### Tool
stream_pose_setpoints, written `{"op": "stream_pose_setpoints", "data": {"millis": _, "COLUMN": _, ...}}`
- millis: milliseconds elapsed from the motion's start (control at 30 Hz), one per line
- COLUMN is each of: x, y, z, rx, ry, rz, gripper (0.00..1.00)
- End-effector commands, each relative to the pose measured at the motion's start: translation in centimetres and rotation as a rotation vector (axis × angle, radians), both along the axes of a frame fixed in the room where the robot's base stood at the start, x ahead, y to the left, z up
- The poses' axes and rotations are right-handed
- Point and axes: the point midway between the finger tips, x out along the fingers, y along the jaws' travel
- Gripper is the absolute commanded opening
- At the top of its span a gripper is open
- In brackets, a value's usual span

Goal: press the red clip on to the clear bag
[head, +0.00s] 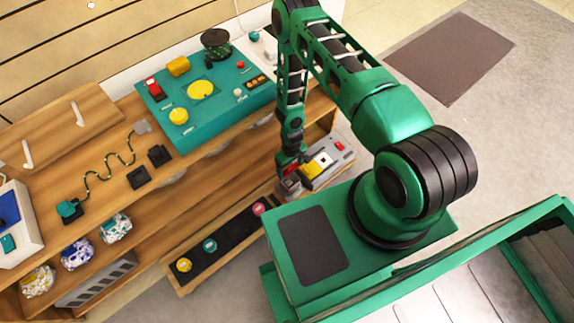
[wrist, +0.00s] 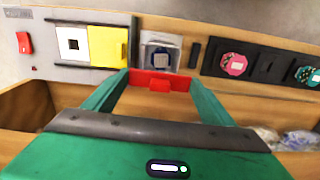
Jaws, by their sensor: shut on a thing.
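My gripper (wrist: 160,84) is shut on the red clip (wrist: 148,77), which spans the gap between the green fingertips in the wrist view. In the head view my gripper (head: 291,164) hangs low at the right end of the shelf unit, beside a grey box; the clip is small and partly hidden there. Several see-through bags lie on the lower left shelf: one with pale teal contents (head: 115,228), one with blue (head: 76,253), one with yellow (head: 38,282). I cannot tell which is the clear bag. Bags also show blurred at the wrist view's right edge (wrist: 298,139). The clip is apart from them.
The grey box (head: 333,163) has a yellow flap (wrist: 108,45) and a red switch (wrist: 24,42). A grey square holder (wrist: 161,55) lies just past the clip. A black strip with coloured discs (head: 222,240) runs along the low shelf. A teal panel (head: 215,88) stands above.

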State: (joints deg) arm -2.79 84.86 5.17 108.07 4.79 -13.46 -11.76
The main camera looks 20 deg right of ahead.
Motion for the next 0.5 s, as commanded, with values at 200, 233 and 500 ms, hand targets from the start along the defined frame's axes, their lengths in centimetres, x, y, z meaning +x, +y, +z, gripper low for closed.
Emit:
{"op": "stream_pose_setpoints", "data": {"millis": 200, "x": -0.8, "y": 0.3, "z": -1.3, "rx": 0.002, "ry": 0.000, "rz": 0.007, "gripper": 0.57}}
{"op": "stream_pose_setpoints", "data": {"millis": 233, "x": -0.8, "y": 0.3, "z": -1.5, "rx": 0.002, "ry": 0.000, "rz": 0.008, "gripper": 0.57}}
{"op": "stream_pose_setpoints", "data": {"millis": 500, "x": -0.7, "y": 0.6, "z": -3.5, "rx": 0.002, "ry": 0.000, "rz": 0.012, "gripper": 0.57}}
